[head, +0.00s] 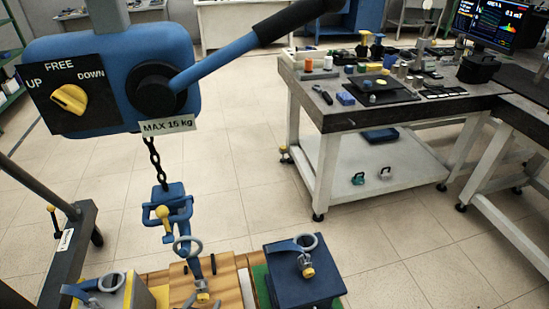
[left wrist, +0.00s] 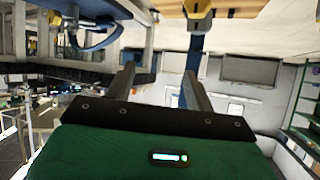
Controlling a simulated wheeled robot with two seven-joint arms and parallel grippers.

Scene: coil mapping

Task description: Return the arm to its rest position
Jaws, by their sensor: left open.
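My left gripper (left wrist: 158,78) shows in the left wrist view, its two grey fingers spread apart with nothing between them. Its green and black body fills the bottom of that view. A blue ring-shaped part (left wrist: 92,32) is beyond the fingers at upper left, apart from them. I cannot make out either gripper clearly in the head view. There, a blue hoist (head: 115,62) with a yellow dial knob (head: 69,98) and a long lever (head: 225,60) fills the upper left. Its chain (head: 154,160) carries a blue hook block (head: 168,205) over a wooden board (head: 232,288).
A dark blue block (head: 300,280) with a ring handle stands right of the board, and another ringed piece (head: 108,285) stands left. A dark wheeled frame (head: 65,250) is at far left. A cluttered workbench (head: 345,118) is at right. Open floor (head: 235,170) lies between.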

